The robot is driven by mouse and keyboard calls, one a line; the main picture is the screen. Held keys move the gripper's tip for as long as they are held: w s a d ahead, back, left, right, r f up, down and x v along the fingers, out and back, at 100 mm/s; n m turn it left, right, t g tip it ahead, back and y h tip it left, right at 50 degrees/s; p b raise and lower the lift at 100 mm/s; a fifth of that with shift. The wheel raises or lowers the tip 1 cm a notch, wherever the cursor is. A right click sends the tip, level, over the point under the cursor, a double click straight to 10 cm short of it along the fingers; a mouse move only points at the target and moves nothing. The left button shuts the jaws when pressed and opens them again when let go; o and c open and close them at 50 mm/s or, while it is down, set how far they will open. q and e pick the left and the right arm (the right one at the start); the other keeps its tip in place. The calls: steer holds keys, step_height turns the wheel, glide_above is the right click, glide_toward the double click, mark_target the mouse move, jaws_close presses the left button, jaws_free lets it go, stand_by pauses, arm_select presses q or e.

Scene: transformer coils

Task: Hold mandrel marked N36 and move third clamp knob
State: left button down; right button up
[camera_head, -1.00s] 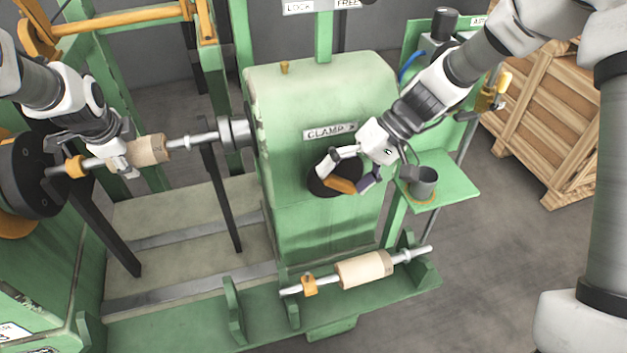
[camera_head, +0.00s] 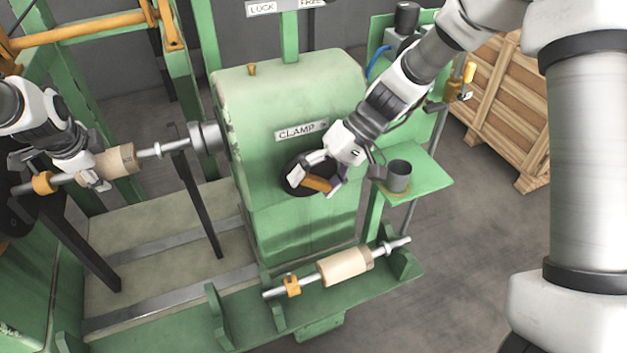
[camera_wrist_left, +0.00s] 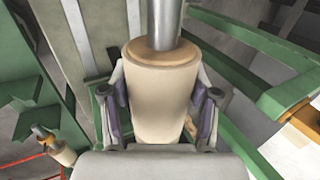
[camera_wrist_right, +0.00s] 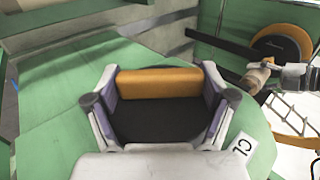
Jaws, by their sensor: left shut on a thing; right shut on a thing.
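My left gripper (camera_head: 90,168) is shut around the pale wooden body of a mandrel (camera_head: 120,159) that lies between the left faceplate and the tailstock spindle (camera_head: 208,137). In the left wrist view the mandrel (camera_wrist_left: 160,90) sits between both fingers. No N36 mark is readable. My right gripper (camera_head: 318,177) is shut on the orange bar of the clamp knob (camera_head: 316,184), on the green housing under the CLAMP label (camera_head: 299,132). In the right wrist view the orange bar (camera_wrist_right: 158,83) lies between the fingers, across a black disc (camera_wrist_right: 160,119).
A second mandrel (camera_head: 344,267) with an orange collar rests on the green front rack (camera_head: 232,320). A grey cup (camera_head: 398,176) stands on a green side shelf (camera_head: 428,172), close to my right gripper. A wooden crate (camera_head: 497,100) is at the back right.

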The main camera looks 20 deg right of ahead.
steer(key=shift+y, duration=0.5)
steer(key=shift+a+y, duration=0.15)
steer(key=shift+y, duration=1.05)
steer(key=shift+a+r+y, duration=0.1)
steer(key=shift+y, duration=1)
steer(key=shift+w+r, duration=0.1)
steer(key=o, duration=1)
steer(key=v, duration=1.2)
